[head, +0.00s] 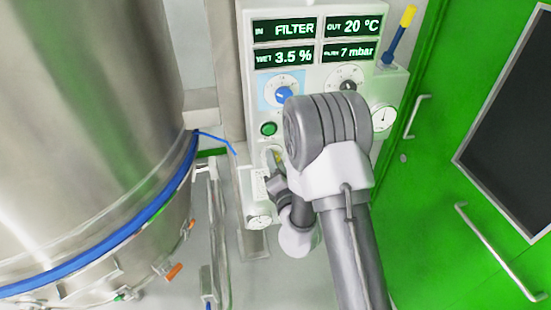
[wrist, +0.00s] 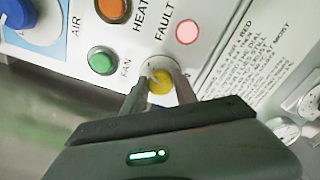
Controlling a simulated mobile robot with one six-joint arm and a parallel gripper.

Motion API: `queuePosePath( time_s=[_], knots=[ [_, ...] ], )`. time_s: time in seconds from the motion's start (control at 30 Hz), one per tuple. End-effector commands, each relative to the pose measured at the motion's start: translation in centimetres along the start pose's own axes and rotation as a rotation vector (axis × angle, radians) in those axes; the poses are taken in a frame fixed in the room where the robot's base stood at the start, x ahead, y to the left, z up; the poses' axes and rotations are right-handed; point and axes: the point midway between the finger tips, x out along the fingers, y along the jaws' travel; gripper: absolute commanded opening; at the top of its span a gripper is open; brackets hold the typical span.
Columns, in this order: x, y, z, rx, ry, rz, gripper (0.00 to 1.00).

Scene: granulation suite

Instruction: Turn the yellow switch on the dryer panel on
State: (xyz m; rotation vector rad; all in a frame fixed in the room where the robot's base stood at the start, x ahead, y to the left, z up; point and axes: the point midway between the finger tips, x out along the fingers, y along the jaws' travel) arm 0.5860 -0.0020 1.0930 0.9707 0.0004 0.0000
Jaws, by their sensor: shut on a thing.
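The yellow switch (wrist: 161,82) sits on a round pale plate on the dryer panel, in the middle of the wrist view. My gripper (wrist: 160,88) has one finger on each side of it and is shut on it. In the head view the dryer panel (head: 258,110) stands at the centre, and my gripper (head: 275,165) reaches its lower part. I cannot tell which way the switch points.
A green FAN button (wrist: 102,62), an orange HEAT button (wrist: 113,8) and a pink FAULT lamp (wrist: 187,33) lie close to my fingers. A blue AIR knob (head: 284,96) is higher on the panel. A large steel vessel (head: 90,120) stands left, and a green door (head: 440,150) right.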

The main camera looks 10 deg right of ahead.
Motion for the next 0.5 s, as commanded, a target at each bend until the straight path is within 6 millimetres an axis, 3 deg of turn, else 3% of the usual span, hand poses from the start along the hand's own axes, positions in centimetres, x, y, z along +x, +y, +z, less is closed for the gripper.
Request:
queuePosePath(
  time_s=[0.5],
  knots=[
    [0.1,0.11,0.09,0.042,-0.003,0.004,0.0]
  ],
)
